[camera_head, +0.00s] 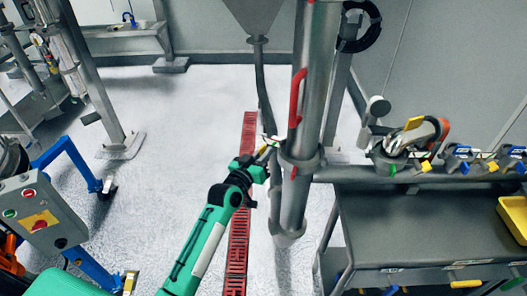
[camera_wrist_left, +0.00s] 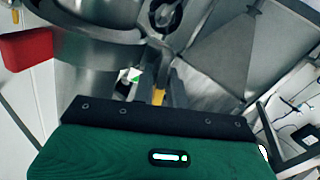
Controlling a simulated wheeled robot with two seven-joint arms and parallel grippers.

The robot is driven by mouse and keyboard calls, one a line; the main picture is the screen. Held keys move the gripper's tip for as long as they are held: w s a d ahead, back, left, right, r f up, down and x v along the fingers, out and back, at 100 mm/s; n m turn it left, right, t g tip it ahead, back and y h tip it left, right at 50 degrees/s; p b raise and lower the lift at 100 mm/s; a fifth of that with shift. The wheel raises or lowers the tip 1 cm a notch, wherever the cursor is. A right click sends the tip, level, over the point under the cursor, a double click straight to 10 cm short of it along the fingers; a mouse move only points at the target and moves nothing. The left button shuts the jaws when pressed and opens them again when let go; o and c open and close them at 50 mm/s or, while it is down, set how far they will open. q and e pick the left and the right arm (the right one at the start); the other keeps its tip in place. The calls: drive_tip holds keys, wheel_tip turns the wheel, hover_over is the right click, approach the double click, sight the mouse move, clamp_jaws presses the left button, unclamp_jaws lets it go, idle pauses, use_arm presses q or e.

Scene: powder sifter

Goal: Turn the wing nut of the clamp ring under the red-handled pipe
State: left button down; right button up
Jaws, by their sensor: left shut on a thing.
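The steel pipe (camera_head: 308,90) with the red handle (camera_head: 297,98) stands upright in the middle of the head view. The clamp ring (camera_head: 300,165) circles it below the handle. The red handle also shows in the left wrist view (camera_wrist_left: 28,45), beside the curved ring (camera_wrist_left: 90,28). My left gripper (camera_head: 272,147) reaches in from the left to the left side of the ring. Its fingers are shut on the wing nut there. The nut is mostly hidden by the fingers and too small to make out clearly. My right gripper is in neither view.
A hopper (camera_head: 254,15) with a narrow tube hangs behind the pipe. A grey bench (camera_head: 385,225) with clamps and fittings stands at the right. A red floor grate (camera_head: 238,245) runs below my arm. A control box (camera_head: 38,210) stands at the left. The floor between is open.

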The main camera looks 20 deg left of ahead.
use_arm(q)
drive_tip(key=n+p, duration=0.1)
drive_tip(key=n, duration=0.3)
drive_tip(key=shift+a, duration=0.1)
drive_tip(key=shift+n, duration=0.7)
drive_tip(key=c, duration=1.5)
unclamp_jaws()
drive_tip(key=shift+c, duration=0.2)
